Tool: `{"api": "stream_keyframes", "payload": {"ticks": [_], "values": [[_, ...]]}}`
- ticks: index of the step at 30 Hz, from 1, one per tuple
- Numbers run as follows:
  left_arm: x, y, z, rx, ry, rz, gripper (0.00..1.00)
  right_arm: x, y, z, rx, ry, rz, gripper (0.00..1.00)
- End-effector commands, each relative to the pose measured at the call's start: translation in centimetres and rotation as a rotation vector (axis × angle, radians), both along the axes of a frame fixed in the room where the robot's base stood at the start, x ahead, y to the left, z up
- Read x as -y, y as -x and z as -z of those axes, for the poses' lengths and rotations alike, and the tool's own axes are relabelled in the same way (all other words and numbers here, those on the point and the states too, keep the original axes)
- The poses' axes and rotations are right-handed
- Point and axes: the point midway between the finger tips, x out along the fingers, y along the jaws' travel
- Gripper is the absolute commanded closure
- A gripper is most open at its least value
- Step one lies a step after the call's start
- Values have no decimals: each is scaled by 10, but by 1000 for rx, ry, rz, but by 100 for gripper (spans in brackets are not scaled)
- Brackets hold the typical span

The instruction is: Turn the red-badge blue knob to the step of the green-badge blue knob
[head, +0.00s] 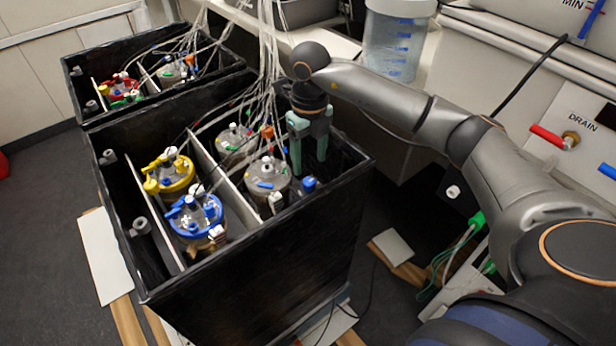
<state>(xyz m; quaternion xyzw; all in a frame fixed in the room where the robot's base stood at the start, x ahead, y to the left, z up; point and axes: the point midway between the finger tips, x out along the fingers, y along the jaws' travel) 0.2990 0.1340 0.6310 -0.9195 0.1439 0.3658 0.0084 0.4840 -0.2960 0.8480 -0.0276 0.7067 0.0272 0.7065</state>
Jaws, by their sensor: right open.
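My right gripper (309,165) points straight down over the right end of the front black box. Its two teal fingers are apart and nothing shows between them. A small blue knob-like part (308,184) sits just below and in front of the fingers, apart from them as far as I can tell. A vessel with a blue ring lid (196,216) stands in the front left compartment, with several blue parts on top. No red or green badge can be made out, so I cannot tell which blue part is which knob. My left gripper is out of view.
The front black box (262,262) also holds a yellow-lidded vessel (170,174) and clear-lidded vessels (268,172). A second black box (85,75) stands behind it. Bundled tubes (268,60) hang close left of my gripper. A translucent container (393,45) stands on the bench.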

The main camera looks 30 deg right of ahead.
Motion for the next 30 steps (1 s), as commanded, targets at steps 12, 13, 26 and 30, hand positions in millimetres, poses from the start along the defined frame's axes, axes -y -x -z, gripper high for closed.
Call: {"api": "stream_keyframes", "payload": {"ticks": [12,13,26,30], "values": [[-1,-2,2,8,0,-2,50,0,0,64,-1,-1,0,34],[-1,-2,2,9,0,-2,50,0,0,66,-1,-1,0,34],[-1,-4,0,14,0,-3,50,0,0,68,0,-1,-1,45],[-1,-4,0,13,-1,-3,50,0,0,68,1,-1,-1,60]]}}
